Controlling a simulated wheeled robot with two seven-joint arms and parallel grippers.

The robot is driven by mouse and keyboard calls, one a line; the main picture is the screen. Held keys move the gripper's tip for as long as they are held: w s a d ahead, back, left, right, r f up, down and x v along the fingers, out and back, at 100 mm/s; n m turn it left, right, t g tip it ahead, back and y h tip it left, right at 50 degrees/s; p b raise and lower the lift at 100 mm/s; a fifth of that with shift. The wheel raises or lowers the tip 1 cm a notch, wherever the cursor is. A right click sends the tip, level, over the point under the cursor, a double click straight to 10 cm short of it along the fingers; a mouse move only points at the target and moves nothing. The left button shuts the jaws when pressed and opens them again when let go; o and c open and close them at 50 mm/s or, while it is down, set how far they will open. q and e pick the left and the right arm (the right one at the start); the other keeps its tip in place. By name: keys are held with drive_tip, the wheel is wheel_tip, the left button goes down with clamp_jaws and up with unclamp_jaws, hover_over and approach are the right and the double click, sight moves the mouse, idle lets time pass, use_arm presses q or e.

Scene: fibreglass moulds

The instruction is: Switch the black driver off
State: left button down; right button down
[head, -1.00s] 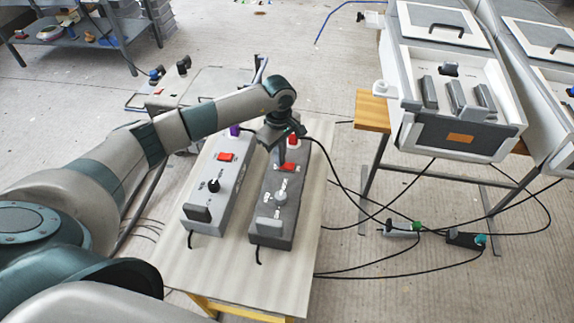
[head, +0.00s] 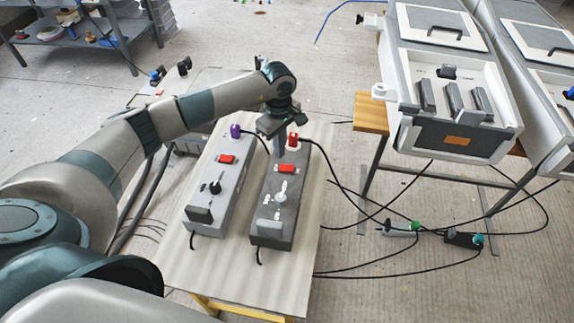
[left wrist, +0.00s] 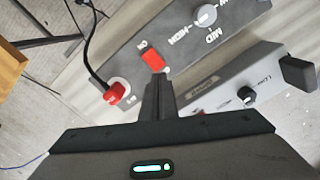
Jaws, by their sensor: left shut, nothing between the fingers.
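The black driver (head: 268,226) is the darker of two long boxes on a small table. It has a red rocker switch (head: 287,168), a pale knob (head: 281,198) and a red plug (head: 293,139) at its far end. My left gripper (head: 280,153) is shut and empty, fingers pointing down beside the plug and close to the switch. In the left wrist view the shut fingertips (left wrist: 159,76) appear just below the red switch (left wrist: 153,60). I cannot tell whether they touch the box, or which way the rocker is tipped. My right gripper is not in view.
A lighter grey driver (head: 222,180) with its own red switch and purple plug stands close on the left. Black cables run from the plugs to the right. A white machine (head: 455,140) on a stand is at the right. The table's front (head: 240,280) is bare.

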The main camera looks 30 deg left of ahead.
use_arm(q)
drive_tip(key=shift+r, duration=0.95)
drive_tip(key=shift+s, duration=0.1)
